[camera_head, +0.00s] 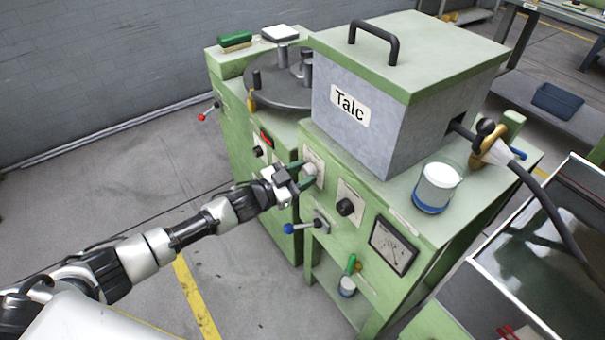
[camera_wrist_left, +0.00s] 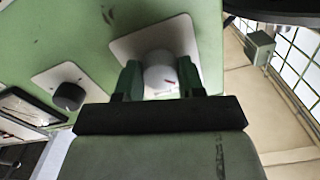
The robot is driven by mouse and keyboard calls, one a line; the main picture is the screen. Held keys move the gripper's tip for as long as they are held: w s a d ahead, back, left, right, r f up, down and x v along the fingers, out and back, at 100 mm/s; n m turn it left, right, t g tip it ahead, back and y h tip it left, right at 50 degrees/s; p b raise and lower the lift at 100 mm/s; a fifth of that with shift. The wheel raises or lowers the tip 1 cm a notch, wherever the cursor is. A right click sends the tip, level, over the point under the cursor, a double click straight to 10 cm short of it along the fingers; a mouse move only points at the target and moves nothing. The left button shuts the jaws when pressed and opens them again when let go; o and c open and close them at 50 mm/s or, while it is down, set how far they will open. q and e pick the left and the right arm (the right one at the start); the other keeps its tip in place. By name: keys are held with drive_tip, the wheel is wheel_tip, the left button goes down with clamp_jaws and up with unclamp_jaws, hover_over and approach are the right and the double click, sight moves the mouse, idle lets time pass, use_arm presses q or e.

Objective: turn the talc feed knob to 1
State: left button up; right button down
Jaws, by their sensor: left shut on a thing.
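The green machine carries a grey box with a green lid and a "Talc" label (camera_head: 350,106). Below it, a light grey round knob (camera_head: 309,170) sits on a pale plate on the front panel. In the left wrist view the knob (camera_wrist_left: 160,72) shows a short red mark on its face, towards the lower right. My left gripper (camera_head: 301,177) is shut on this knob, with one green finger on each side of it. The plate's scale markings are too small or hidden to read. My right gripper is not in view.
A black knob (camera_head: 345,207) on its own plate is to the right, with a dial gauge (camera_head: 393,245) beyond it. A blue-ended lever (camera_head: 305,226) sticks out below my gripper. A white-filled jar (camera_head: 437,187) stands on top. Open floor lies left.

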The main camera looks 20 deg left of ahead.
use_arm(q)
drive_tip(key=m, duration=0.4)
drive_tip(key=shift+m, duration=0.3)
idle(0.3)
drive_tip(key=o, duration=0.9)
drive_tip(key=v, duration=1.1)
drive_tip(key=shift+w, duration=0.1)
